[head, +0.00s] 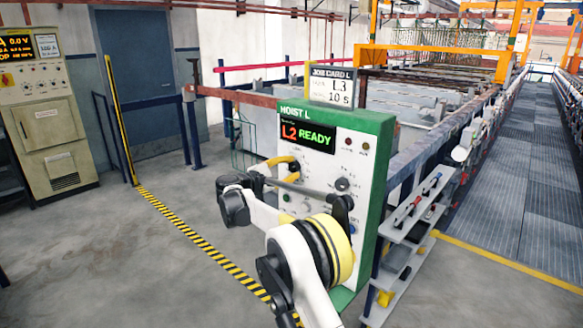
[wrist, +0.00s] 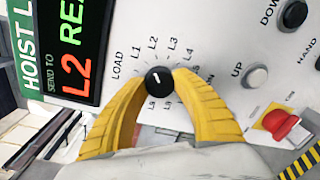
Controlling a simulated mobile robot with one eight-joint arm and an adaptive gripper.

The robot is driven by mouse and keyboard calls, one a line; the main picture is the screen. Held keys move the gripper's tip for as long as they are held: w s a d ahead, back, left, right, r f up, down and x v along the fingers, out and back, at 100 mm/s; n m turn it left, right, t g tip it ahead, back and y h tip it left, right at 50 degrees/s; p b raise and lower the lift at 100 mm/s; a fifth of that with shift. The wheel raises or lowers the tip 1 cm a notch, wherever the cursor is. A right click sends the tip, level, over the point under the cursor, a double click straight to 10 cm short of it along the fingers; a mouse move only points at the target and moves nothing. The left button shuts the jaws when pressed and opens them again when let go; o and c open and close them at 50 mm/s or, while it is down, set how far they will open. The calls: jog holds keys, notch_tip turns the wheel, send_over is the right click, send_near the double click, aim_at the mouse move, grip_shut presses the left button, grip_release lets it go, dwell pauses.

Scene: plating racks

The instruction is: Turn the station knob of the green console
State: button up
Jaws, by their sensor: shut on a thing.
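The green console (head: 380,170) has a pale front panel and a lit display (head: 307,136) reading "L2 READY" under "HOIST L". In the wrist view the display (wrist: 82,65) shows "SEND TO L2". The station knob (wrist: 159,77) is round and black with a small white mark, ringed by labels LOAD, L1, L2, L3 and more. The mark seems to face up near L2; its exact angle is hard to tell. My gripper (wrist: 160,80) has its two yellow fingers closed on the knob's sides.
A job card (head: 332,86) on top of the console reads L3, 10 s. UP button (wrist: 256,75), DOWN button (wrist: 292,13) and a red button (wrist: 282,124) sit beside the knob. A shelf rack (head: 408,235) stands right of the console; open floor (head: 150,270) lies left.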

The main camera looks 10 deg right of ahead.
jog(key=m, duration=0.4)
jog(key=shift+r, duration=0.1)
jog(key=shift+m+p, duration=0.35)
jog(key=shift+m, duration=1.15)
jog(key=o, duration=1.2)
jog(key=v, duration=1.2)
jog(key=shift+s+d, duration=0.1)
jog(key=shift+s, duration=0.1)
